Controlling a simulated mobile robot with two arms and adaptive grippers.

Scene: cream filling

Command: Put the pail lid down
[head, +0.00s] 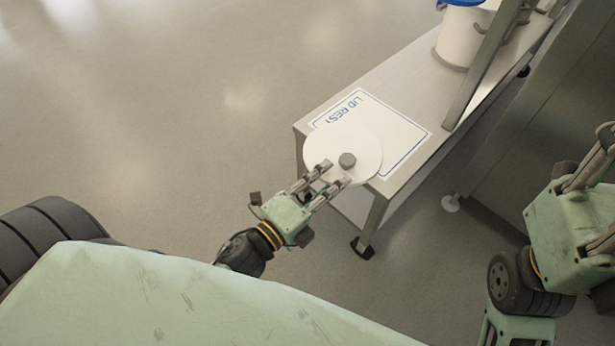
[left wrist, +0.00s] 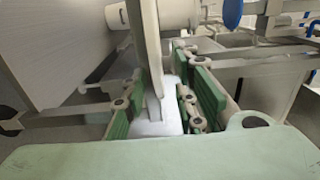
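The pail lid (head: 322,146) is a white disc with a grey knob (head: 347,160). It overlaps the near left part of the LID REST mark (head: 400,135) and reaches past the table's front edge in the head view. My left gripper (head: 334,174) is at the lid's near side, its fingers around the knob area. In the left wrist view the lid (left wrist: 147,40) shows edge-on between the fingers, seemingly above the tabletop; the knob's contact is hidden. My right gripper (head: 592,160) is at the right edge, partly cut off, away from the lid.
The steel table (head: 385,80) carries a white pail (head: 460,38) with blue on top at its far end. A slanted metal post (head: 480,70) stands before the pail. A grey machine body (head: 545,110) borders the table on the right. Floor is open to the left.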

